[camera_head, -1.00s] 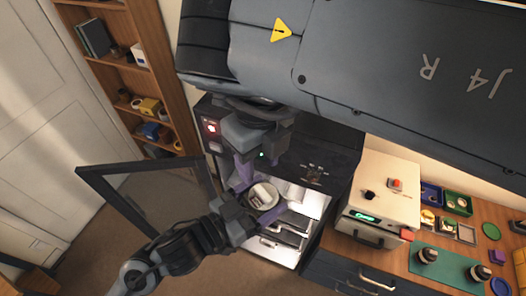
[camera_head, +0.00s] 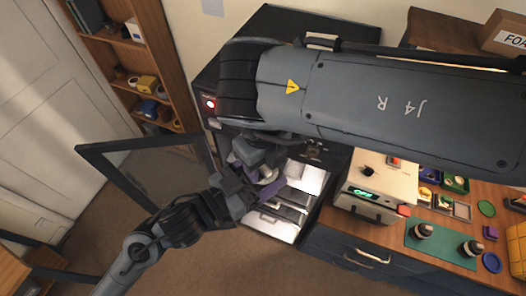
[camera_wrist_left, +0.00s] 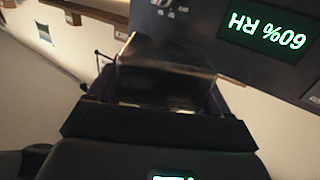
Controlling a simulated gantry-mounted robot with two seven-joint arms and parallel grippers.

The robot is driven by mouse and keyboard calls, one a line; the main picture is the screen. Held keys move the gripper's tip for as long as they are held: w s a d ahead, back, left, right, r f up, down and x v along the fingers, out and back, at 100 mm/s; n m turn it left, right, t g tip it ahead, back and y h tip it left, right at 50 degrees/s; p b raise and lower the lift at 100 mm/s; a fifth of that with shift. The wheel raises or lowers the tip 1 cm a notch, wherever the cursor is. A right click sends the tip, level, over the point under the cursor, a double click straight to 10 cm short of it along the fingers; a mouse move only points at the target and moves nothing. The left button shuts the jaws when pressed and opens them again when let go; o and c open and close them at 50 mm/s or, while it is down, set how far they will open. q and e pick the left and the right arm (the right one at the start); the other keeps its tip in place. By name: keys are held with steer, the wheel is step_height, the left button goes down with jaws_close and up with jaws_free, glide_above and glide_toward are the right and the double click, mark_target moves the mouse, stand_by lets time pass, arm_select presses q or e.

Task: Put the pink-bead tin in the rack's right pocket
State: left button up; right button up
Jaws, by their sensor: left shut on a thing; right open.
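A small pale round tin (camera_head: 267,176) shows between my grippers in front of the open cabinet, mostly hidden; its bead colour cannot be told. My left gripper (camera_head: 259,186), with purple fingers, comes in from the lower left and appears shut on this tin. My right gripper (camera_head: 251,164) is just above it, open, under its large grey arm. A bright shelf with dark slots (camera_head: 291,206) lies inside the cabinet; I cannot tell whether it is the rack.
The cabinet's glass door (camera_head: 150,185) stands open at the left. A cream box with a green display (camera_head: 375,188) sits on the wooden bench right of the cabinet. A green mat (camera_head: 440,243) holds two dark lens parts. A display reading 60% RH (camera_wrist_left: 265,30) shows upside down.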

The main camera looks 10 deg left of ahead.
arm_select(q)
steer(key=shift+r, duration=0.1)
arm_select(e)
steer(key=shift+f, duration=0.4)
arm_select(q)
steer(key=shift+r, duration=0.15)
arm_select(e)
steer(key=shift+f, duration=0.1)
jaws_close()
arm_select(q)
steer(key=o, duration=0.7)
arm_select(e)
steer(key=shift+s, duration=0.1)
arm_select(q)
steer(key=shift+o, duration=1.4)
steer(key=shift+f, duration=0.2)
